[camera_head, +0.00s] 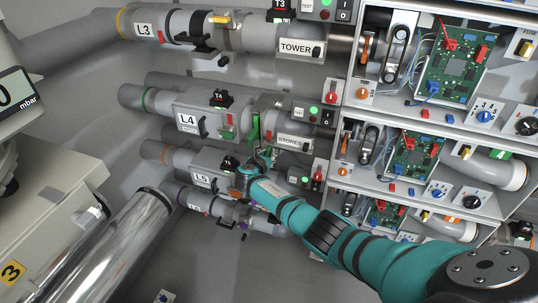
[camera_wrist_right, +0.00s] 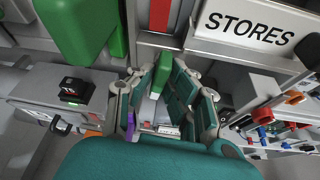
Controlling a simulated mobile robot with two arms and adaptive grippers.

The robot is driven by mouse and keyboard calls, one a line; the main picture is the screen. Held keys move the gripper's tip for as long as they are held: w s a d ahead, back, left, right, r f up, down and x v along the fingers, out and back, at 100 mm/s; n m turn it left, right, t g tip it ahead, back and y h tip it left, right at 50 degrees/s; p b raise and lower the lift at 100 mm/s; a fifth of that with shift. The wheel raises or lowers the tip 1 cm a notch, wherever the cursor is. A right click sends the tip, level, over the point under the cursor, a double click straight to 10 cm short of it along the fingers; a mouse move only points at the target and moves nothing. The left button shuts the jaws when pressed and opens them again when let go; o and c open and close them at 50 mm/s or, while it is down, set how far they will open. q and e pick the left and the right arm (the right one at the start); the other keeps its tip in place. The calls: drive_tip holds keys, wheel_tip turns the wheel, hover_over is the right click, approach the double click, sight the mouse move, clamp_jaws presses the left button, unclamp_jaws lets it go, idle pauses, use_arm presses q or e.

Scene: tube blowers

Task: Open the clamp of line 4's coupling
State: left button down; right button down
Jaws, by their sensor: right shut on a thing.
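Line 4's pipe runs across the middle of the head view, with an L4 plate (camera_head: 187,121) on its grey box. Its coupling (camera_head: 268,112) sits to the right, by the STORES sign (camera_head: 289,142), and carries a green clamp lever (camera_head: 255,128). My right gripper (camera_head: 263,159) is just below the coupling. In the right wrist view its fingers (camera_wrist_right: 166,82) are closed around a narrow green piece (camera_wrist_right: 160,76), which looks like the end of the clamp lever. A larger green part (camera_wrist_right: 82,28) is at upper left there. My left gripper is not in view.
The L3 pipe (camera_head: 267,37) lies above and the L5 pipe (camera_head: 175,154) close below. Open cabinets with circuit boards (camera_head: 459,70) fill the right side.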

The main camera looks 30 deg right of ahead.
drive_tip(key=shift+n, duration=0.5)
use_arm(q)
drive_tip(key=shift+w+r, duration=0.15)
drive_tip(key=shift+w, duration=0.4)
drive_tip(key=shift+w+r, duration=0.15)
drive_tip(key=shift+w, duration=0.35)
use_arm(e)
drive_tip(key=shift+g+h, duration=0.3)
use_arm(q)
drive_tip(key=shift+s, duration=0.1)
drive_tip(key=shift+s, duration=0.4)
use_arm(e)
drive_tip(key=c, duration=1.3)
unclamp_jaws()
drive_tip(key=shift+w+a, duration=0.1)
drive_tip(key=shift+c, duration=0.2)
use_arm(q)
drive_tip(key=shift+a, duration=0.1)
